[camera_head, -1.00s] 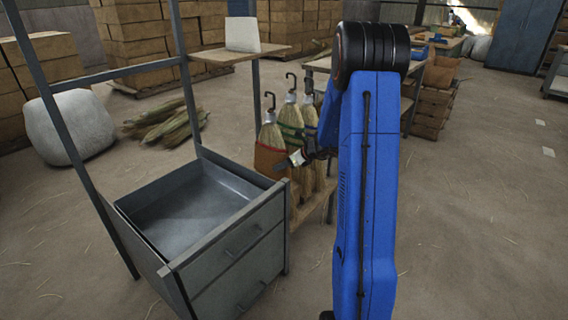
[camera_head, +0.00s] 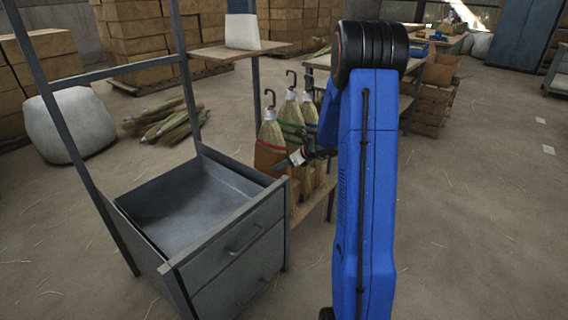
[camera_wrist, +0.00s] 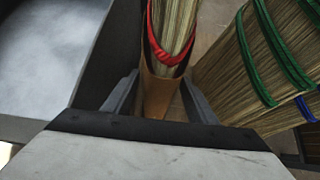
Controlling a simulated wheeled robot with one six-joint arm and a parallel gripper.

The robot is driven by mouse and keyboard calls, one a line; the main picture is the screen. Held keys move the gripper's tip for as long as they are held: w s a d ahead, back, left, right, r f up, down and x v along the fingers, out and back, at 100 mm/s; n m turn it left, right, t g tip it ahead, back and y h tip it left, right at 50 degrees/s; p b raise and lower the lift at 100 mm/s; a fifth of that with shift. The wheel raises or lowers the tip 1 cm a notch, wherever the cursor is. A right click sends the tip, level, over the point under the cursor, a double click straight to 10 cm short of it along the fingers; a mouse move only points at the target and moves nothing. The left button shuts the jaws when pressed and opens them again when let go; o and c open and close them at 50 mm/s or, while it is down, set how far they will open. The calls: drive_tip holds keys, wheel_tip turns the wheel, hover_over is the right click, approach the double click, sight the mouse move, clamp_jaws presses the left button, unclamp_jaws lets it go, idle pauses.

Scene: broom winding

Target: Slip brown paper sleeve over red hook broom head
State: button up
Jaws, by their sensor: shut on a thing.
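The broom with the red band (camera_head: 272,134) hangs by a dark hook, leftmost in a group of brooms. The brown paper sleeve (camera_head: 267,160) is around the lower part of its head, with its upper edge near the red band. In the wrist view, the bristles (camera_wrist: 178,22) enter the sleeve (camera_wrist: 157,92), and the red band lies at the sleeve's rim. My gripper (camera_head: 285,162) is at the sleeve's side; in the wrist view its fingers (camera_wrist: 158,98) flank and hold the sleeve. The sleeve's lower end is hidden.
Brooms with a green band (camera_head: 291,119) and a blue band (camera_head: 310,117) hang close to the right. A grey open-topped drawer cabinet (camera_head: 236,247) stands close at the left. A wooden shelf (camera_head: 313,199) lies below the brooms. Open floor is at the right.

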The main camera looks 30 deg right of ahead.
drive_tip(key=shift+f, duration=0.3)
drive_tip(key=o, duration=1)
drive_tip(key=shift+c, duration=0.2)
drive_tip(key=shift+r, duration=0.1)
drive_tip(key=v, duration=1.7)
drive_tip(key=shift+s, duration=0.15)
